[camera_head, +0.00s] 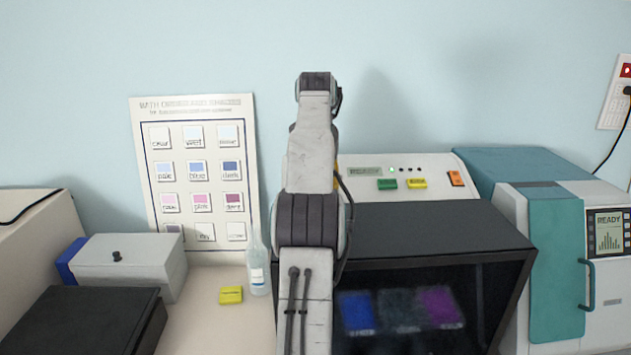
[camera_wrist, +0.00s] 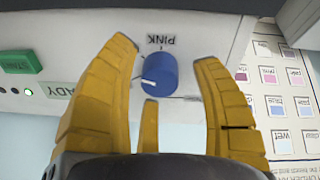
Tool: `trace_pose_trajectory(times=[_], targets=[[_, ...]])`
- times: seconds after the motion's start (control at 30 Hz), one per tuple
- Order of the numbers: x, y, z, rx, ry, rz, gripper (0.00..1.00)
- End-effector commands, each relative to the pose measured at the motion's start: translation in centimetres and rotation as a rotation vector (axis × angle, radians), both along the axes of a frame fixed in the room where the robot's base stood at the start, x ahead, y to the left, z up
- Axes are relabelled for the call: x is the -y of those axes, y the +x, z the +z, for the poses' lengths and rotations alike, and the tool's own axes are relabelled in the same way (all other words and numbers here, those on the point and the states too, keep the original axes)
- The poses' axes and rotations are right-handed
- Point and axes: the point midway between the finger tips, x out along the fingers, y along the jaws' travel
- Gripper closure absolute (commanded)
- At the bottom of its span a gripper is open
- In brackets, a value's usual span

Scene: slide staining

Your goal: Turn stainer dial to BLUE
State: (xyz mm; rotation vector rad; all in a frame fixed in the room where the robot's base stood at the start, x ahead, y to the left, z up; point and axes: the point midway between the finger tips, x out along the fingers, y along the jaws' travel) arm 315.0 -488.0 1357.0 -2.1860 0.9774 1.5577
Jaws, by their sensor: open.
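The stainer dial is a round blue knob (camera_wrist: 160,74) on a pale panel, in the wrist view. A white mark on it lies at its lower-left edge in that view. The word PINK (camera_wrist: 161,40) is printed upside down just above it. My gripper (camera_wrist: 165,52) is open, its yellow fingers on either side of the dial, with a third finger below it. Contact with the dial cannot be told. In the head view my arm hides the dial. The stainer (camera_head: 400,222) has a dark hood, and its panel display (camera_head: 366,171) seems to read READY.
Green (camera_head: 387,184), yellow (camera_head: 417,182) and orange (camera_head: 456,178) controls sit on the panel, right of my arm. A colour chart (camera_head: 190,105) leans on the wall, with a bottle (camera_head: 258,272) beside it. A teal-and-white machine (camera_head: 556,262) stands at right.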

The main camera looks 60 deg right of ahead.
Motion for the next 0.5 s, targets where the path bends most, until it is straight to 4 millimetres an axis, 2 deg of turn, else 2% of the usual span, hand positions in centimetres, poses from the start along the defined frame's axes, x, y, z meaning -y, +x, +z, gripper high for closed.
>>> trace_pose_trajectory(times=[0.33, 0.37, 0.5], targets=[[0.28, 0.04, -0.26, 0.000, -0.001, -0.001, 0.40], [0.27, 0.04, -0.27, 0.000, -0.001, -0.001, 0.38], [0.27, 0.05, -0.27, 0.000, -0.001, -0.001, 0.50]])
